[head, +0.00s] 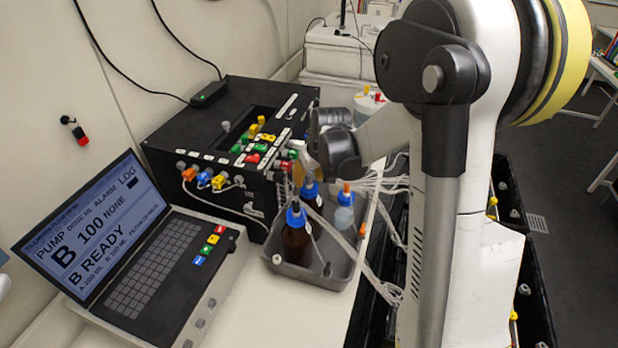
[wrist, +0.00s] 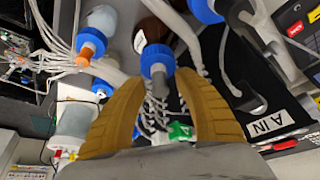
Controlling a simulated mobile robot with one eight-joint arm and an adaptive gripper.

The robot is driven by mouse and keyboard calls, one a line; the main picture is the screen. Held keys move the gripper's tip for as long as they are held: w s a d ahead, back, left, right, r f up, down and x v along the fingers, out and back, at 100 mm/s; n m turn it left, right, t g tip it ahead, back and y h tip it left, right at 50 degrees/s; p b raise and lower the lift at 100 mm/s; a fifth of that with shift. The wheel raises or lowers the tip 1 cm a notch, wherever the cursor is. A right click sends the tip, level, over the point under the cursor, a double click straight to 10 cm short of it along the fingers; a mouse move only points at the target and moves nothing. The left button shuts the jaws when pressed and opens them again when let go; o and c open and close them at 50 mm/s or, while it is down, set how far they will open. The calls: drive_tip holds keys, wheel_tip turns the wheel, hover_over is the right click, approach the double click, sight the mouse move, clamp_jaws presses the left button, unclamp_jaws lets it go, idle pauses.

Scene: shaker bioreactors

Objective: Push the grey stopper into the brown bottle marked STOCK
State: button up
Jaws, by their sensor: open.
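A brown bottle (wrist: 150,32) with a white label and blue cap lies straight ahead between my fingers in the wrist view. A grey stopper (wrist: 160,80) shows at its blue cap; how deep it sits I cannot tell. My gripper (wrist: 163,76) is open, with one tan finger on each side of the stopper, and contact is not clear. In the head view, a brown bottle (head: 312,202) stands at the back of the grey tray (head: 336,281), partly hidden, and another brown bottle (head: 296,240) stands in front. I cannot read STOCK on any label.
A clear bottle with an orange stopper (head: 344,218) stands at the tray's right. White tubes (head: 385,185) run beside it. A black pump box (head: 225,150) with coloured connectors stands left of the tray, and an open laptop (head: 130,250) is at front left.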

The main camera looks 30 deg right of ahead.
drive_tip(key=v, duration=1.2)
